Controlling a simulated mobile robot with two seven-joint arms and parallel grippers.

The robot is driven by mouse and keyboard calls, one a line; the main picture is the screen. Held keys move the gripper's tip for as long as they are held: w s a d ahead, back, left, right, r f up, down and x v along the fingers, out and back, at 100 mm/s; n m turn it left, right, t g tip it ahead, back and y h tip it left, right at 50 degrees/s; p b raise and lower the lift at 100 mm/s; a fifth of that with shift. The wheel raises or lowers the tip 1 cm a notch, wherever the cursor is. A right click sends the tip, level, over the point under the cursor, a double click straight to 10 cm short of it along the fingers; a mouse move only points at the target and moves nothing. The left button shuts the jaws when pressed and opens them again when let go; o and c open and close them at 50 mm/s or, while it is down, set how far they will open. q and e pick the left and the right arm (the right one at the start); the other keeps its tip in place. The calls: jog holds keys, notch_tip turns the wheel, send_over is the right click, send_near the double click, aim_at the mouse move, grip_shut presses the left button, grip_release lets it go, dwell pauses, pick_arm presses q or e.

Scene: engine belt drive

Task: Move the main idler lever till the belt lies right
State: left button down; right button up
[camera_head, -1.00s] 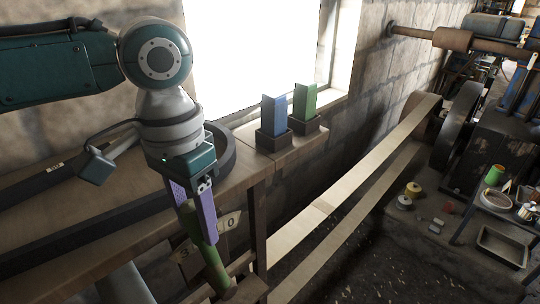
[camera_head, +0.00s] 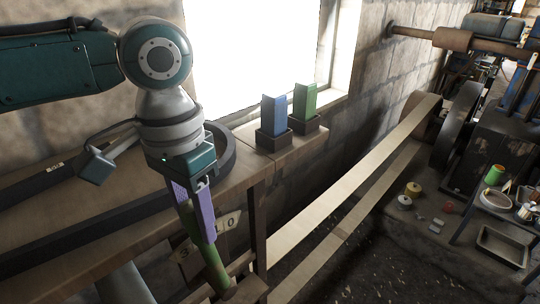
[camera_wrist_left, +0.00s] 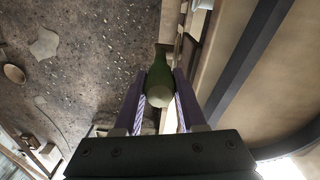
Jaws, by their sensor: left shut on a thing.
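The lever shows as a green handle (camera_head: 214,268) at the lower middle left of the head view, leaning with its top to the left. My left gripper (camera_head: 197,222) has its purple fingers shut on the upper part of this handle. In the left wrist view the rounded end of the green handle (camera_wrist_left: 160,92) sits between both fingers. The wide pale belt (camera_head: 375,165) runs in two strands from a pulley at the back right to the lower middle. Its near end is out of frame, so how it lies there cannot be seen. My right gripper is not in view.
Plates marked with characters, one a 0 (camera_head: 230,223), are beside the lever. A blue block (camera_head: 274,114) and a green block (camera_head: 304,101) stand in dark holders by the window. A dark curved rail (camera_head: 100,222) lies on the wooden bench. A metal tray (camera_head: 502,246) stands at right.

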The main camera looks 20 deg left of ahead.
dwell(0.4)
pick_arm(q)
jog(key=s+p, duration=0.1)
jog(key=s+a+t+p, duration=0.1)
jog(key=s+p, duration=0.1)
jog(key=s+f+t+h+p, duration=0.1)
jog(key=p, duration=0.1)
jog(key=shift+s+a, duration=0.15)
jog(key=shift+a, duration=0.25)
jog(key=c, duration=0.5)
grip_release()
jog(key=v, duration=1)
jog(key=shift+s, duration=0.2)
